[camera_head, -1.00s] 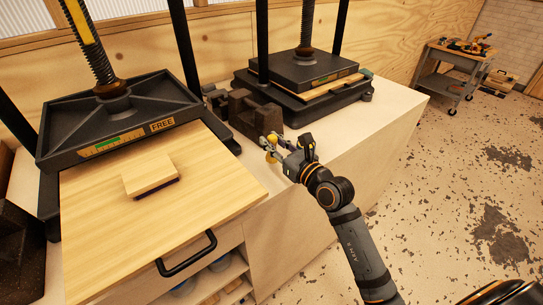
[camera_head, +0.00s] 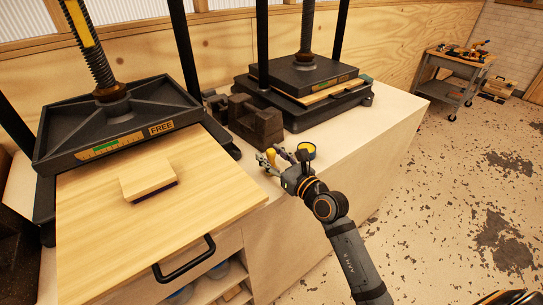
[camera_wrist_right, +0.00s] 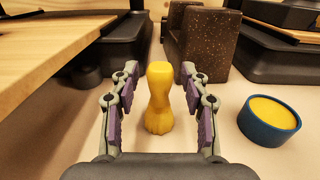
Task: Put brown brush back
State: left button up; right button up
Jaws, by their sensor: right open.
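A pale wooden block with a dark underside (camera_head: 147,179), which looks like a brush, lies on the light wooden board (camera_head: 100,230) under the left press. My right gripper (camera_wrist_right: 159,75) is open over the worktop, to the right of that board. In the right wrist view a yellow waisted piece (camera_wrist_right: 159,100) stands upright between its two fingers, with gaps on both sides. The same yellow piece (camera_head: 271,156) shows small in the head view. My left gripper is out of view.
A round blue tin with a yellow top (camera_wrist_right: 269,120) stands right of my right gripper. Dark speckled blocks (camera_head: 255,120) stand behind it. The left press (camera_head: 120,125) and right press (camera_head: 300,80) flank them. A black handle (camera_head: 185,258) juts from the board's front.

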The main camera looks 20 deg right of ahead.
aim_at(274, 158)
jog(key=p+v, duration=0.1)
jog(key=v, duration=0.4)
jog(key=shift+s+d+r+p, duration=0.1)
jog(key=shift+s+p, duration=0.25)
jog(key=shift+p, duration=0.05)
jog(key=p+v, duration=0.4)
jog(key=v, duration=0.2)
jog(key=shift+s, duration=0.15)
